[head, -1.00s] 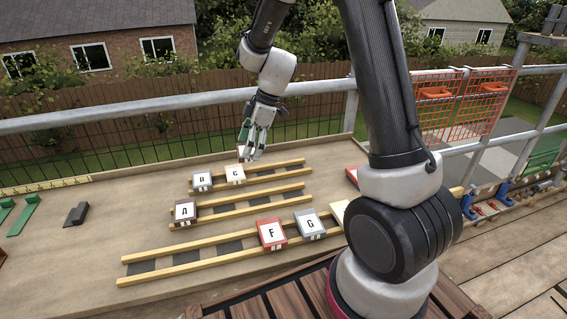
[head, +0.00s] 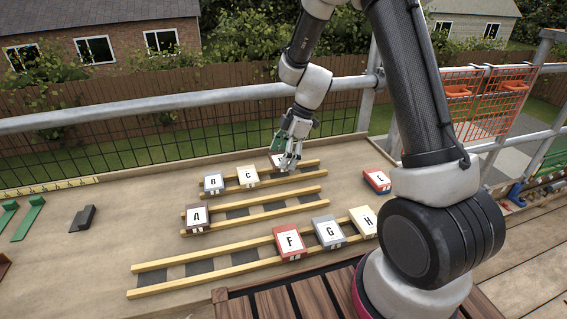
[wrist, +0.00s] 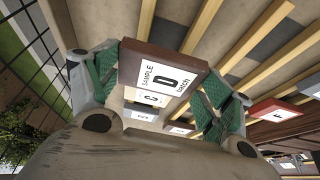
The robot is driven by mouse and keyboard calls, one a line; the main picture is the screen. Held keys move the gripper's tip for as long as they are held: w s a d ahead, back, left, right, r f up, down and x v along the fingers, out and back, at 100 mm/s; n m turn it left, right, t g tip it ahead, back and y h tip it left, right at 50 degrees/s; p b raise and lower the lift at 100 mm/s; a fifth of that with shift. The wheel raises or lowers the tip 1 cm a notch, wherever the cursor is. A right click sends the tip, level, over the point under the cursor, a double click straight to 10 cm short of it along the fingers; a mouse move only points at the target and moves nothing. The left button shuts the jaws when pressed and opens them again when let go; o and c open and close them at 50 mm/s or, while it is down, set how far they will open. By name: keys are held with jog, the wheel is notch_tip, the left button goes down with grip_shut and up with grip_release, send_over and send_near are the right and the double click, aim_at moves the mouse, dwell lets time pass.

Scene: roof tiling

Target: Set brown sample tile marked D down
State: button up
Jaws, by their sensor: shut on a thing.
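The brown sample tile marked D (wrist: 162,72) is between the green-padded fingers of my gripper (wrist: 165,85) in the wrist view, its label facing the camera. My gripper (head: 289,155) is shut on it. In the head view the gripper hangs at the back wooden rails (head: 300,172), right of the cream tile C (head: 248,177).
Grey tile B (head: 214,184) lies left of C. Brown tile A (head: 197,217) is on the middle rails. Red F (head: 289,242), grey G (head: 329,231) and cream H (head: 364,222) lie on the front rails. A red tile (head: 377,180) lies at the right. Mesh railing (head: 150,145) stands behind.

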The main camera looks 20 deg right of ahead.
jog(key=shift+f, duration=1.4)
jog(key=shift+f, duration=0.1)
jog(key=shift+f, duration=0.25)
jog(key=o, duration=1.1)
jog(key=shift+f, duration=0.1)
